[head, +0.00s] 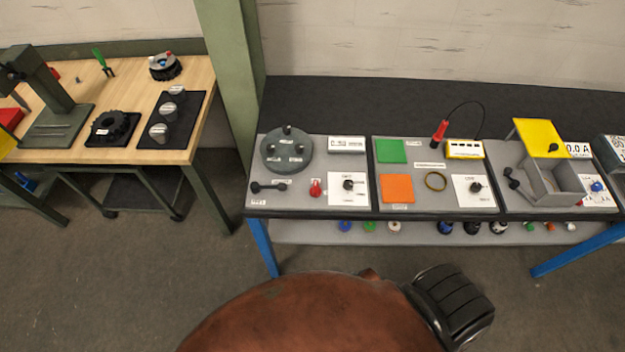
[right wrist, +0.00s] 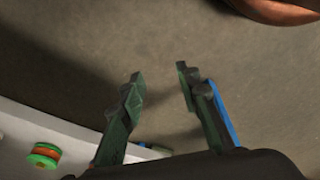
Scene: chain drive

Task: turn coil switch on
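Two black rotary knobs sit on white labelled plates on the bench: a left one (head: 348,185) and a middle one (head: 476,187). Their lettering is too small for me to tell which is the coil switch. The middle knob's panel also has a green square (head: 391,151), an orange square (head: 397,189) and a brass-coloured ring (head: 436,181). My right gripper (right wrist: 160,76) is open and empty over the floor in the right wrist view, with no switch near its fingers. Neither gripper shows in the head view, and my left gripper is in no view.
A red-handled probe (head: 439,132) stands by a yellow meter (head: 465,149). A grey box (head: 553,183) with a raised yellow lid (head: 541,137) is at right. Several small parts lie on the lower shelf (head: 310,233). A wooden table (head: 130,82) stands at left.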

